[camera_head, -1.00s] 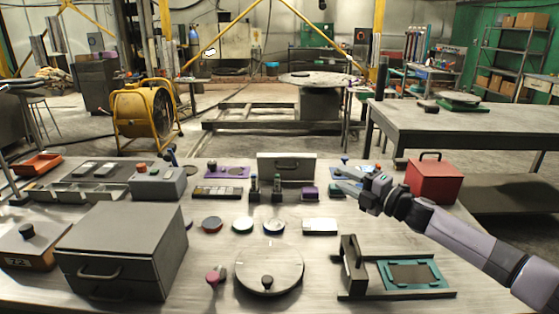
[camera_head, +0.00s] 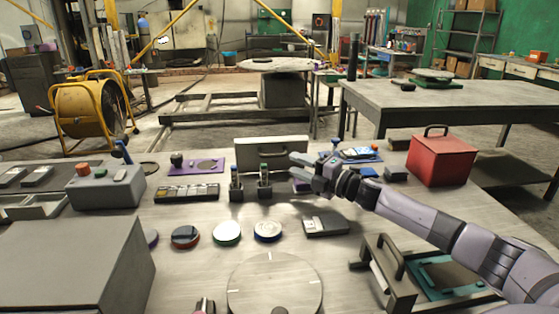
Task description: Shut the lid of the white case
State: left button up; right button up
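The white case (camera_head: 271,153) stands at the back middle of the table. It shows as an upright pale panel with a white top edge and a dark handle on its front face. I cannot tell how far its lid is open, and what lies behind the panel is hidden. My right gripper (camera_head: 294,165) comes in from the right. Its fingers point left and look parted, with nothing seen between them. The fingertips overlap the panel's lower right edge in the picture; I cannot tell whether they touch it. My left gripper is not in view.
Small holders (camera_head: 264,184) stand before the case, left of my gripper. A purple mat (camera_head: 183,167) lies left and a red box (camera_head: 441,160) stands right. Several round discs (camera_head: 227,234), a turntable (camera_head: 250,292) and a large grey box (camera_head: 75,265) are nearer.

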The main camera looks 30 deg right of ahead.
aim_at(272, 160)
jog(key=shift+x, duration=3)
grip_shut()
